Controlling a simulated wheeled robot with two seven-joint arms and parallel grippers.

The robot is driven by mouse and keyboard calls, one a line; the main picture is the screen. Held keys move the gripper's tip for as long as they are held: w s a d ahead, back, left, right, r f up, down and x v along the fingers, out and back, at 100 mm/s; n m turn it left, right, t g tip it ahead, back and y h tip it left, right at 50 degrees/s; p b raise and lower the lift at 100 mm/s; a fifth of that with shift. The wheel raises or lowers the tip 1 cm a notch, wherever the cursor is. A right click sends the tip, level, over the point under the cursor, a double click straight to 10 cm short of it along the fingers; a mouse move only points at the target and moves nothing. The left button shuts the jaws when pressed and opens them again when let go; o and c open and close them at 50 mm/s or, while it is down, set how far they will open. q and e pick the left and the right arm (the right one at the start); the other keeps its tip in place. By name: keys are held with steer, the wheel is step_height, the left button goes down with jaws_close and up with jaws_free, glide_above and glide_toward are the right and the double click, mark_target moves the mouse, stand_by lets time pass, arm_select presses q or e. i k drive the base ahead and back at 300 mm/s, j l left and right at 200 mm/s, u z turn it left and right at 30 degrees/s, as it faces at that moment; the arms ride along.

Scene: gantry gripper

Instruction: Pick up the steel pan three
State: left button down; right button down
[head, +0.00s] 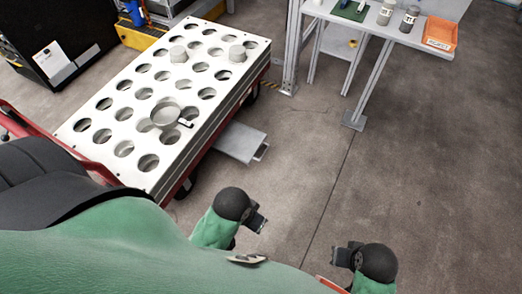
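A round steel pan (166,115) with a short handle pointing right sits on the white perforated top of a cart (110,148), toward its near right part. Only one pan is clear to me, and I see no number on it. My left gripper (258,220) is low in the middle of the head view, over the floor and apart from the cart and pan. My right gripper (341,256) is farther right and lower, also over the floor. Both grippers look empty. They are small and seen edge-on, so their finger opening is unclear.
A flat grey plate (241,142) juts from the cart's right side. A workbench (455,12) with an orange bin (440,33) stands at upper right. Floor between is clear.

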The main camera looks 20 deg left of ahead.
mark_target(167, 115)
steer(key=u, duration=1.6)
